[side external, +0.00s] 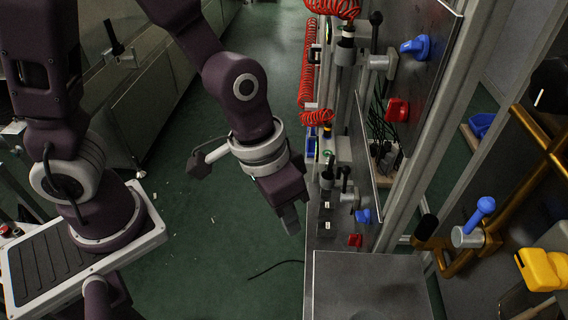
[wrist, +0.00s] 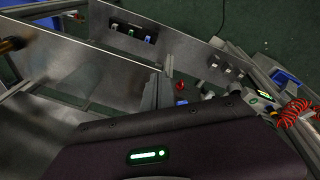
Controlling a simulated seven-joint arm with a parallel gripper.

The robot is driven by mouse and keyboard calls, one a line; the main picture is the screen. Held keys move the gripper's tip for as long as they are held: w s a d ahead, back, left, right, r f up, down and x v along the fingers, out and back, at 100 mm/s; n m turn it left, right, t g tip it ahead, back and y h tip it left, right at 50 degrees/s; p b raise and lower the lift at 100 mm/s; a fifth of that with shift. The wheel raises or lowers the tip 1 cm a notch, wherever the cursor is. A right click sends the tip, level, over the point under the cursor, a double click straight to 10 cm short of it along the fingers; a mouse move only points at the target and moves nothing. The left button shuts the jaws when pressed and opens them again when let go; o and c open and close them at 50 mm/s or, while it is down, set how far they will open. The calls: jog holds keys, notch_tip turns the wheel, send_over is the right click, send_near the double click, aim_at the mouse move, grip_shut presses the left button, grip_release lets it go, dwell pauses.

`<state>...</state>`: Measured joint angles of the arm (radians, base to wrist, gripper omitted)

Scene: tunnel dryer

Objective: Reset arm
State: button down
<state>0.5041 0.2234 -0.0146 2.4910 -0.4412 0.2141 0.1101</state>
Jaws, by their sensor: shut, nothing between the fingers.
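My arm reaches out over the green floor in the side external view, with its end pointing down. My gripper (side external: 291,222) is shut and empty, to the left of the metal machine frame and apart from it. In the wrist view the dark purple housing of my gripper, with a lit green strip, fills the lower part, and the fingertips are hidden there.
The machine frame at the right carries red knobs (side external: 397,110), a blue knob (side external: 415,47), coiled red hoses (side external: 307,70) and a steel plate (side external: 368,285). Yellow bars (side external: 540,135) stand further right. The floor (side external: 215,240) left of my gripper is mostly clear.

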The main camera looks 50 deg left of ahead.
jog(key=s+a+r+t, duration=0.2)
jog(key=a+r, duration=0.5)
jog(key=r, duration=0.4)
jog(key=s+a+r+n+t+y, duration=0.1)
jog(key=s+a+r+n+y, duration=0.1)
jog(key=s+a, duration=0.4)
jog(key=a+r, duration=0.1)
jog(key=a, duration=0.1)
jog(key=shift+a+r+t, duration=0.4)
jog(key=shift+s, duration=0.1)
